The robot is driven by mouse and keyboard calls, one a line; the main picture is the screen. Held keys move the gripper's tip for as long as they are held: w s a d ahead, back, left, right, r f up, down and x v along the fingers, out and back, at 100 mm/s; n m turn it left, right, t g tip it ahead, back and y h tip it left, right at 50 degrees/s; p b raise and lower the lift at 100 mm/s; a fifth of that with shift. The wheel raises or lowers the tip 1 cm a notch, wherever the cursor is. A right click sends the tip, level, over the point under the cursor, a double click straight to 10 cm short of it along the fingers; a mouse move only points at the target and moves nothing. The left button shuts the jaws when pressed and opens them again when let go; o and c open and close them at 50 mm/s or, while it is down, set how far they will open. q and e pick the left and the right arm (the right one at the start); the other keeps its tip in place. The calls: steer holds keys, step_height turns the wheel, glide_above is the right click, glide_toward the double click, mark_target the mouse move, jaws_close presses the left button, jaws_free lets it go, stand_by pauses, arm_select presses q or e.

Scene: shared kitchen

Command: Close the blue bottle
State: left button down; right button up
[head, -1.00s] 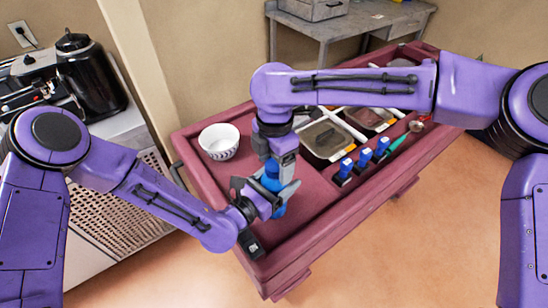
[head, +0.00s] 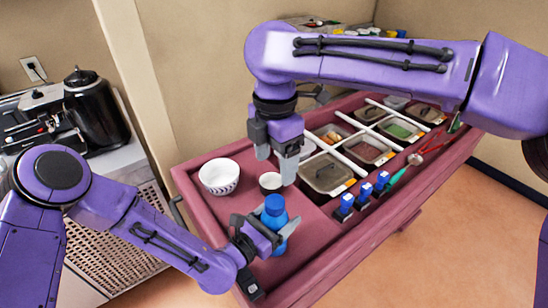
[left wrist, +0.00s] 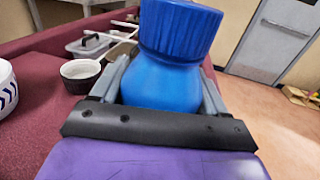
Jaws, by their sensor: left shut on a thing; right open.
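The blue bottle (head: 280,226) stands upright on the maroon cart top, with a darker blue cap (head: 274,203) on its top. In the left wrist view the ribbed cap (left wrist: 180,28) sits straight on the bottle's shoulder (left wrist: 162,85). My left gripper (head: 275,239) is shut on the bottle's body. My right gripper (head: 277,166) is open and empty, pointing down above and behind the cap, clear of it. The bottle's lower part is partly hidden by my left gripper.
A white patterned bowl (head: 219,177) and a small dark cup (head: 270,182) stand behind the bottle. The tray around the bottle is otherwise clear.

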arm_select(q)
jaws_free()
arm_select(e)
steer(key=shift+f, duration=0.1)
arm_select(q)
steer(key=shift+s+a+f, duration=0.1)
steer(key=shift+s+a, duration=0.15)
steer(key=shift+a, duration=0.05)
arm_select(e)
step_height(320, 180, down, 3)
steer(key=b, duration=0.3)
steer(key=shift+f, duration=0.1)
arm_select(q)
steer(key=v, duration=0.9)
steer(key=shift+s+a, duration=0.25)
steer(key=shift+s, duration=0.1)
